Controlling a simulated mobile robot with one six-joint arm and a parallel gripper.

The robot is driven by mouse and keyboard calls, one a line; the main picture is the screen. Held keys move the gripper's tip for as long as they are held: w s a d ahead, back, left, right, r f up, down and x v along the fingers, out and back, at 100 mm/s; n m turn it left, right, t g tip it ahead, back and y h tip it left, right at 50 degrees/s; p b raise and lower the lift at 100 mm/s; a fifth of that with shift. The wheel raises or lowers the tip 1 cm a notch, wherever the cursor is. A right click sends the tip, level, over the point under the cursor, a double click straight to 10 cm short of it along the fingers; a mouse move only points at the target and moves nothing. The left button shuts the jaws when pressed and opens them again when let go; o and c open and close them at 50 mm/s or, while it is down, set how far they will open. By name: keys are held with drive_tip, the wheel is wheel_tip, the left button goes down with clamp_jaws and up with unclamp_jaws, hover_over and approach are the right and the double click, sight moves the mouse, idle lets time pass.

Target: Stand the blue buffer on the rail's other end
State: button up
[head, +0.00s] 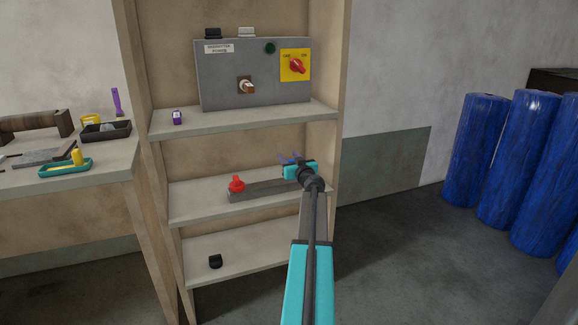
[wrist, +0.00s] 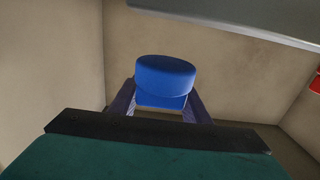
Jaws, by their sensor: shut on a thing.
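The blue buffer (wrist: 165,78) is a short round blue piece, seen in the wrist view between the two fingers of my gripper (wrist: 162,100). My gripper is shut on it. In the head view my gripper (head: 290,159) is at the middle shelf, near the right end of the rail (head: 262,189). The rail is a grey bar lying on that shelf. A red buffer (head: 237,184) stands at its left end. My arm and gripper hide the rail's right end, and I cannot tell whether the blue buffer touches it.
The middle shelf (head: 200,203) lies under an upper shelf (head: 220,122) bearing a grey control box (head: 252,75). The cabinet's side panel is close to my gripper's right. A black piece (head: 215,261) lies on the bottom shelf. A workbench with trays stands left; blue rolls (head: 475,150) stand right.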

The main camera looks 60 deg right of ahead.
drive_tip(key=shift+d, duration=0.1)
idle(0.3)
drive_tip(key=shift+f+b, duration=0.35)
drive_tip(key=shift+f, duration=1.4)
drive_tip(key=shift+f, duration=0.15)
drive_tip(key=o, duration=1)
drive_tip(key=shift+w, duration=0.1)
drive_tip(key=shift+o, duration=0.2)
drive_tip(key=shift+v, duration=6)
